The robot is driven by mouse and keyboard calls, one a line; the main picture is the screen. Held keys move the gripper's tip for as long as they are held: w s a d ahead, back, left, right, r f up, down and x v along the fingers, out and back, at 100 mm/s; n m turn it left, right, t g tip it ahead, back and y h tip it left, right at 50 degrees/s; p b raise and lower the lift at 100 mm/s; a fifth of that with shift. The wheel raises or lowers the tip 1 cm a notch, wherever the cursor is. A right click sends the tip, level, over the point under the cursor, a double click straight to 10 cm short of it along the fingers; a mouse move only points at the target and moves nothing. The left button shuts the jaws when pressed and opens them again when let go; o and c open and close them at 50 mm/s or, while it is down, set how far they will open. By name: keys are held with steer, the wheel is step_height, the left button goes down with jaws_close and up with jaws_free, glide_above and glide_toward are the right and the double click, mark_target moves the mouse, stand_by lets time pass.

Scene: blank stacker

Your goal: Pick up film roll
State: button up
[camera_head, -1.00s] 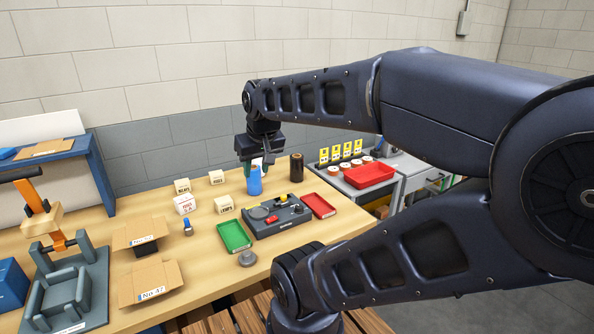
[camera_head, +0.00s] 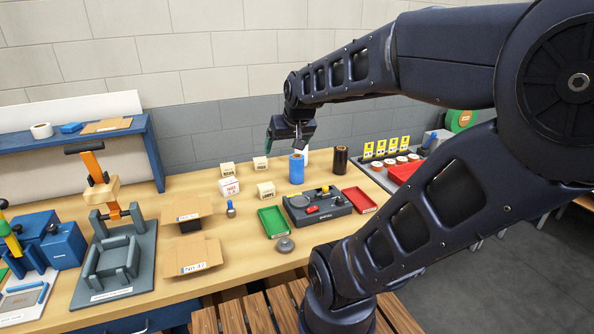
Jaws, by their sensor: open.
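Several upright cylinders could be rolls, and I cannot tell which is the film roll. A blue cylinder (camera_head: 297,170) stands on the wooden table in the middle. A dark cylinder with a brownish top (camera_head: 341,160) stands to its right. A white roll (camera_head: 41,131) lies on the blue shelf at the far left. My gripper (camera_head: 285,143) is open and empty, above and slightly left of the blue cylinder, apart from it. A small white item behind the blue cylinder is mostly hidden.
Several labelled white blocks (camera_head: 229,188) stand left of the cylinders. In front are a green tray (camera_head: 272,222), a dark device (camera_head: 318,206) and a red tray (camera_head: 358,201). Cardboard pieces (camera_head: 192,258) and a grey press (camera_head: 125,262) are further left. My arm covers the right side.

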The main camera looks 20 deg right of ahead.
steer(key=w+f+m+t, duration=0.1)
steer(key=w+t, duration=0.2)
steer(key=w, duration=1.2)
steer(key=m+t+h, duration=0.3)
steer(key=m+h, duration=0.4)
steer(key=h, duration=0.6)
glide_above(294, 162)
steer(key=w, duration=0.2)
step_height(294, 162, down, 14)
steer(key=shift+m, duration=0.4)
steer(key=f, duration=0.2)
steer(key=d+f, duration=0.1)
steer(key=f, duration=0.5)
steer(key=shift+s+d, duration=0.15)
steer(key=shift+d, duration=0.05)
steer(key=shift+w+d, duration=0.4)
steer(key=shift+x, duration=0.9)
